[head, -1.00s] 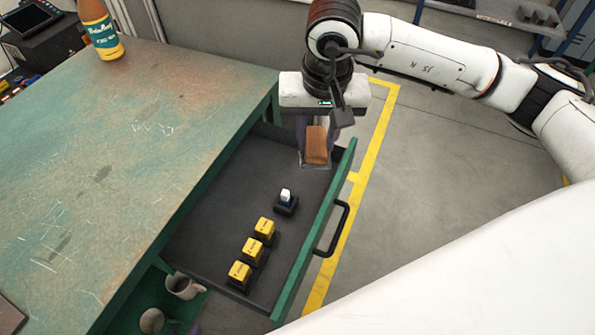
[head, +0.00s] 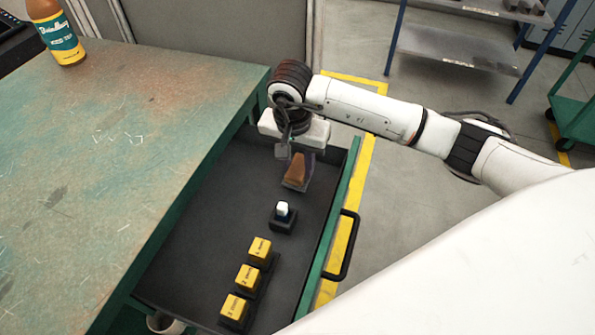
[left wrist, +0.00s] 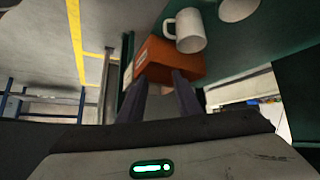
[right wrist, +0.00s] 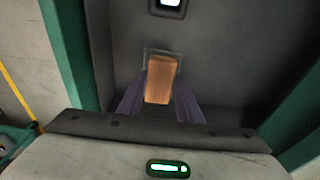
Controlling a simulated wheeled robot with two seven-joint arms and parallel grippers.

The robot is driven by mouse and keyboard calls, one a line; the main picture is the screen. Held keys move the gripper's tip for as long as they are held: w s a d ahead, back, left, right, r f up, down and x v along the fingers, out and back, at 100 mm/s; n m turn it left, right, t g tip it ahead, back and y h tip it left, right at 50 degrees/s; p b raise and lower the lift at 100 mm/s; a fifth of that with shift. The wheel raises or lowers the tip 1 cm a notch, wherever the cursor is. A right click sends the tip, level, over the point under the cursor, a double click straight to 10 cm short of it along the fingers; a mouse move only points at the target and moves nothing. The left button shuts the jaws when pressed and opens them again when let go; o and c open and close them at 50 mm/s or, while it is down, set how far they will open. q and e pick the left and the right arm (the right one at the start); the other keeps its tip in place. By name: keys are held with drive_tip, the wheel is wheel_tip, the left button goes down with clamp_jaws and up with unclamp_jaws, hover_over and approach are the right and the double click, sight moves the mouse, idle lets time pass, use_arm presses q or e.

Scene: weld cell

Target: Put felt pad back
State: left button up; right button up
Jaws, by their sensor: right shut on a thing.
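The felt pad (head: 294,170) is an orange-brown block with a thin grey plate at its far end. My right gripper (head: 298,182) is shut on it, pointing down over the back part of the open dark drawer (head: 215,190). In the right wrist view the felt pad (right wrist: 160,82) sits between both fingers, with dark drawer floor around it. I cannot tell whether it touches the floor. My left gripper (left wrist: 160,76) shows only in the left wrist view, its fingers apart. An orange box (left wrist: 165,62) lies beyond them.
In the drawer stand a white-topped piece on a black base (head: 283,213) and a row of yellow blocks (head: 248,277). The drawer's green front has a black handle (head: 345,245). The green bench (head: 90,170) carries a bottle (head: 57,32). A white mug (left wrist: 188,30) is near the orange box.

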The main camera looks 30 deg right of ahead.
sight(297, 169)
drive_tip(key=shift+f, duration=1.35)
drive_tip(key=shift+f, duration=0.2)
drive_tip(key=o, duration=1.2)
drive_tip(key=shift+r, duration=0.15)
wheel_tip(297, 169, up, 12)
drive_tip(key=s+a+p, duration=0.1)
drive_tip(key=shift+a, duration=0.15)
